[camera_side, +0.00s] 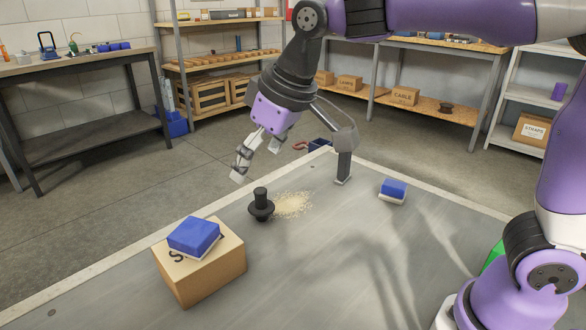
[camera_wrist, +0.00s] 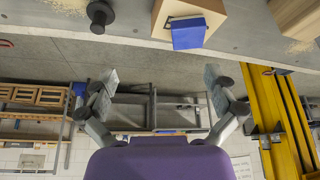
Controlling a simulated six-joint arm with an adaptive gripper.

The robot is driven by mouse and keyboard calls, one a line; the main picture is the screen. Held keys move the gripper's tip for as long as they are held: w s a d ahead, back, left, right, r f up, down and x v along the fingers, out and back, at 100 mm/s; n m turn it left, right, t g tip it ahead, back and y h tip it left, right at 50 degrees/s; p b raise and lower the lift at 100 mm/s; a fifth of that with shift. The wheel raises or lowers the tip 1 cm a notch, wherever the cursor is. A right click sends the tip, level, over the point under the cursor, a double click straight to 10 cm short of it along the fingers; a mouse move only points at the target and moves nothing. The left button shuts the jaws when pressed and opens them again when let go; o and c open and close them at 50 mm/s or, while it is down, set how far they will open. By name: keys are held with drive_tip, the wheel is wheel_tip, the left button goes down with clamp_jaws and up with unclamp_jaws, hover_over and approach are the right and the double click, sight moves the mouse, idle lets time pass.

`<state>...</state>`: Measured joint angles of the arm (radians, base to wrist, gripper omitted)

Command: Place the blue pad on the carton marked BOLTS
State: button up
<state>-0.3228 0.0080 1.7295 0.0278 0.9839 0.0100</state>
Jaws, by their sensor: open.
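A blue pad with a pale underside (camera_side: 194,236) lies on top of a carton (camera_side: 215,275) at the front left of the side view. The pad covers most of the carton's marking; only a letter like S shows, so I cannot read the word. The pad (camera_wrist: 188,33) and carton (camera_wrist: 208,8) also show at the top of the wrist view. A second blue pad (camera_side: 394,189) lies on the grey deck to the right. My gripper (camera_side: 257,162) is open and empty, above and behind the carton; its spread fingers show in the wrist view (camera_wrist: 160,77).
A black knobbed post (camera_side: 261,205) stands beside scattered sawdust (camera_side: 292,205). A dark upright bracket (camera_side: 343,167) rises near the deck's far edge. Another carton (camera_wrist: 295,14) is cut off at the wrist view's upper right. Bare deck (camera_side: 320,260) lies right of the marked carton.

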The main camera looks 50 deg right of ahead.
drive_tip(key=s+d+f+m+t+h, duration=0.1)
drive_tip(key=s+d+f+m, duration=0.2)
drive_tip(key=s+d, duration=0.8)
drive_tip(key=s+f, duration=0.1)
drive_tip(key=s, duration=0.1)
drive_tip(key=shift+s+f, duration=0.15)
drive_tip(key=shift+s, duration=0.2)
